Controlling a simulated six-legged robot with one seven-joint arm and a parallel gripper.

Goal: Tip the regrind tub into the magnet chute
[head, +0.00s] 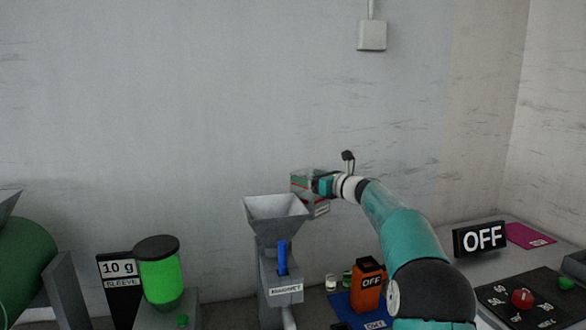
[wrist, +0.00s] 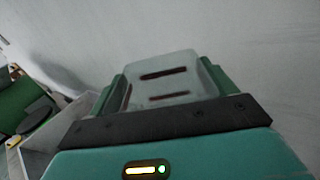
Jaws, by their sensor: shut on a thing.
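The magnet chute is a grey flared hopper (head: 276,207) on a grey labelled body with a blue handle, in the lower middle of the head view. Grey walls, probably this hopper's, show at lower left in the wrist view (wrist: 38,135). My gripper (head: 312,188) is just above and right of the hopper's rim. It is shut on a pale, see-through tub, taken to be the regrind tub (wrist: 165,72), with green fingers on both sides.
A green jar (head: 160,275) with a dark lid stands left of the chute, beside a "10 g" sign (head: 118,268). An "OFF" sign (head: 480,238) and a dark control panel (head: 525,300) are farther right.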

